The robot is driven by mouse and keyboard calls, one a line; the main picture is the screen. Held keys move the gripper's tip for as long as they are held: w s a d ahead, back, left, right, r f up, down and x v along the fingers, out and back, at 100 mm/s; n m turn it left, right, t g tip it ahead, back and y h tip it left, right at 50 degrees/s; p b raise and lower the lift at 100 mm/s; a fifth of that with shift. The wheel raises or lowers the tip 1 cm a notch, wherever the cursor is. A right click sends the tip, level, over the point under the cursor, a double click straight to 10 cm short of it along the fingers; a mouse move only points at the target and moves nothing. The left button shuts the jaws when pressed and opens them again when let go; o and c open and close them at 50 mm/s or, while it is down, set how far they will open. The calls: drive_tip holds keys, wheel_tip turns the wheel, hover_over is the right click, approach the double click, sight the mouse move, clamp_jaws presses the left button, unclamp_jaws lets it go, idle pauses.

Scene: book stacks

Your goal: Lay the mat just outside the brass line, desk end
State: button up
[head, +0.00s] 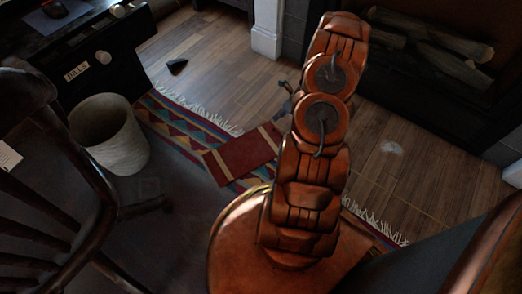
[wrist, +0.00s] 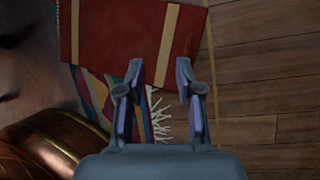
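The mat is dark red with tan bands (head: 238,160). In the head view it lies slantwise across the striped rug, left of my arm. In the wrist view the mat (wrist: 115,30) fills the upper left, beyond and partly under my fingertips. My gripper (wrist: 158,75) is open, its fingertips apart over the mat's near edge; I cannot tell whether they touch it. In the head view my arm mostly hides the gripper. The brass line (head: 418,208) is a thin yellow line on the wooden floor; a thin line (wrist: 211,55) also runs right of the mat in the wrist view.
A dark desk (head: 120,65) with a "BILLS" label stands upper left. A pale wastebasket (head: 110,135) and a wooden chair (head: 75,165) are at left. The fringed rug (head: 175,118) borders bare floor. A black wedge (head: 177,66) lies there. Logs (head: 435,50) are upper right.

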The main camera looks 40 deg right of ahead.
drive_tip(key=w+a+r+n+y, duration=0.1)
drive_tip(key=w+a+r+n, duration=0.15)
drive_tip(key=a+r, duration=0.2)
drive_tip(key=w+a+r+n+g, duration=0.1)
drive_tip(key=a+r+n, duration=0.2)
drive_tip(key=a+r, duration=0.15)
drive_tip(key=w+a+r+n+y, duration=0.1)
drive_tip(key=w+a+r+n, duration=0.15)
drive_tip(key=a+r, duration=0.2)
drive_tip(key=s+a+r+n+g, duration=0.2)
drive_tip(key=s+a+r+n, duration=0.1)
drive_tip(key=a+r+n, duration=0.3)
drive_tip(key=s+a+r+n+g, duration=0.15)
drive_tip(key=a+r+n, duration=0.25)
drive_tip(key=a+r, duration=0.4)
drive_tip(key=s+a+r+n+g, duration=0.1)
drive_tip(key=s+a+r+n, duration=0.2)
drive_tip(key=s+a+n, duration=0.25)
drive_tip(key=s+a+r+n+g, duration=0.1)
drive_tip(key=s+a+r+n, duration=0.3)
drive_tip(key=s, duration=0.3)
drive_tip(key=s+r+n+g+h, duration=0.1)
drive_tip(key=s+r+n+h, duration=0.1)
drive_tip(key=s+n, duration=0.2)
drive_tip(key=s+r+n+h, duration=0.2)
drive_tip(key=s+n, duration=0.2)
drive_tip(key=s, duration=0.7)
drive_tip(key=shift+s+d+r+g+h, duration=0.15)
drive_tip(key=shift+s+d+g+h, duration=0.1)
drive_tip(key=shift+g+h, duration=0.15)
